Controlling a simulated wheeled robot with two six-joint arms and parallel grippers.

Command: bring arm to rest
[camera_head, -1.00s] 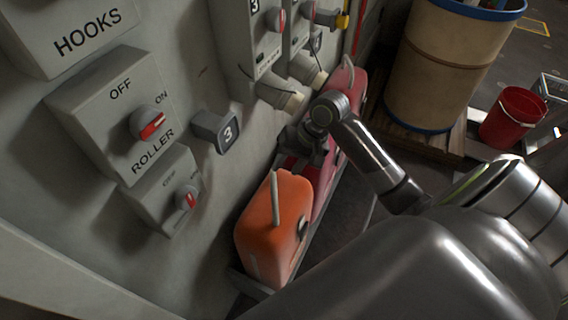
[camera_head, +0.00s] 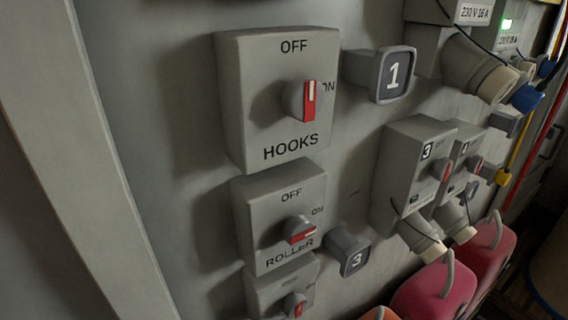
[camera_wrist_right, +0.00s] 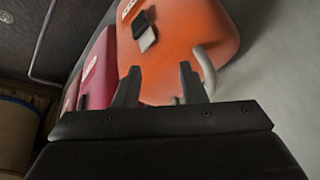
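My right gripper (camera_wrist_right: 159,70) shows only in the right wrist view, its two dark fingers apart with nothing seen between them. An orange canister (camera_wrist_right: 185,35) with a grey handle lies just beyond the fingertips; I cannot tell whether they touch. Neither arm shows in the head view, and my left gripper is in no view. In the head view, a grey wall panel carries a HOOKS switch box (camera_head: 235,120) with a red-and-grey knob, and below it a ROLLER switch box (camera_head: 250,235) with a similar knob.
Tags numbered 1 (camera_head: 393,76) and 3 (camera_head: 353,258) stick out from the wall. Sockets with plugs (camera_head: 420,238) are on the right. Red canisters (camera_head: 435,292) stand at the lower right. A tan drum (camera_wrist_right: 14,130) is at the left of the wrist view.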

